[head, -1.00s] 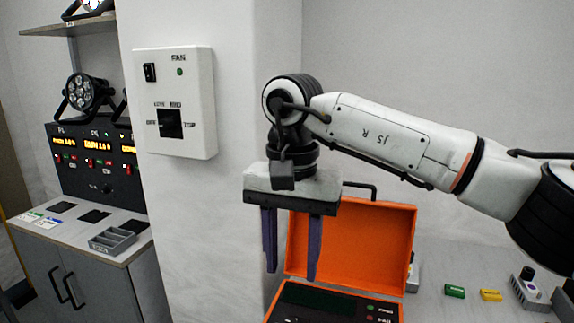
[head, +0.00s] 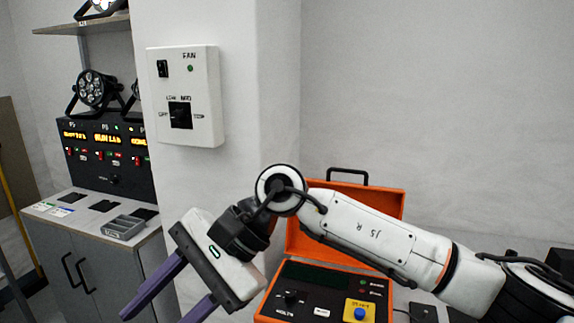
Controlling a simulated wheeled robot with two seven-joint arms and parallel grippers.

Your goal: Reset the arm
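My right arm (head: 370,235) comes in from the right, white with black joints. It bends at a black wrist joint in front of the open orange case. My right gripper (head: 156,314) points down and to the left, tilted, in front of the grey cabinet and wall pillar. Its two purple fingers are spread apart with nothing seen between them; the lower finger runs to the picture's bottom edge. My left gripper is not in view.
The orange case (head: 387,206) stands behind and below my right arm, lid up, partly hidden. A white FAN switch box (head: 205,100) is on the pillar. A grey tray (head: 123,228) and a black control panel (head: 110,165) sit on the cabinet (head: 100,275) at left.

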